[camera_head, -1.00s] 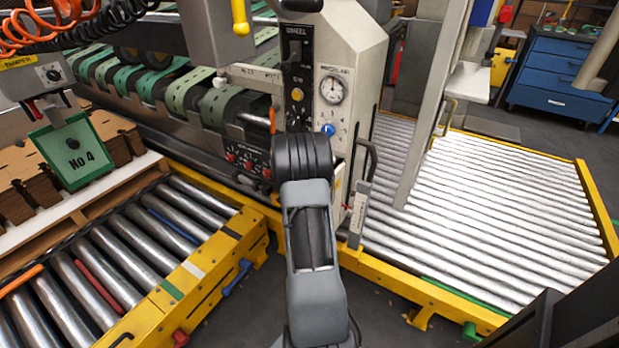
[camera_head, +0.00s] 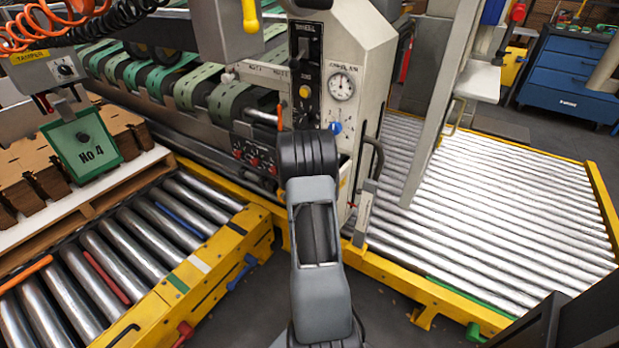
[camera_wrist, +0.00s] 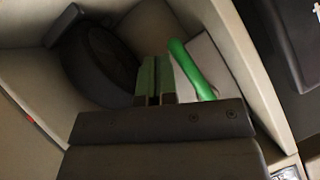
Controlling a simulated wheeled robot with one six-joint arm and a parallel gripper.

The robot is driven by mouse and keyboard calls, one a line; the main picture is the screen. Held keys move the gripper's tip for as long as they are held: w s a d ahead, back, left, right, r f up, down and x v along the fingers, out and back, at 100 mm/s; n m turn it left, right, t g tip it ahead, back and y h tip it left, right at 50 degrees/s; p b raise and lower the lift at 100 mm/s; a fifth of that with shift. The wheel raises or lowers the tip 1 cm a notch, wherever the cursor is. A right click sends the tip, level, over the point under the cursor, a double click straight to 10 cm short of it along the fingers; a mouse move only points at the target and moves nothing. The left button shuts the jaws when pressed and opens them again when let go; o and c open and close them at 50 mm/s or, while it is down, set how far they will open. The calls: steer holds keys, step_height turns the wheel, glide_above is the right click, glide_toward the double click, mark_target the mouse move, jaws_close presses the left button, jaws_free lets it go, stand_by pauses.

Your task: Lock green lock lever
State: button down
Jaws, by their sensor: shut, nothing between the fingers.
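The green lock lever (camera_wrist: 193,70) shows in the wrist view as a bright green slanted handle against a pale plate, inside a pale recess. My gripper (camera_wrist: 154,64) is shut and empty, its two fingers side by side just left of the lever. The fingers look apart from the lever, though the depth between them is hard to judge. A dark rounded part (camera_wrist: 100,65) sits left of the fingers. In the head view my arm hides the gripper, and I cannot make out the lever there.
The pale machine housing (camera_head: 365,50) with a gauge (camera_head: 342,85) stands beyond my arm. Roller conveyors lie left (camera_head: 130,245) and right (camera_head: 500,200), edged by yellow frames. A green No 4 panel (camera_head: 82,145) is at left. Pale walls enclose the gripper closely.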

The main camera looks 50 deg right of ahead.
steer(key=p+v, duration=0.3)
steer(key=v, duration=1)
steer(key=shift+s+a, duration=0.2)
steer(key=shift+a, duration=0.05)
steer(key=shift+r, duration=0.1)
steer(key=w+a+r+n+t+y+p, duration=0.3)
steer(key=a+r+n+y+p, duration=0.75)
steer(key=a+r, duration=1.15)
steer(key=s+a+r+n+g+p, duration=0.4)
steer(key=s+a+r+n+p, duration=0.5)
steer(key=s+r+p, duration=0.3)
steer(key=shift+s+a+r+g, duration=0.3)
steer(key=shift+s+a, duration=0.35)
steer(key=shift+s, duration=0.55)
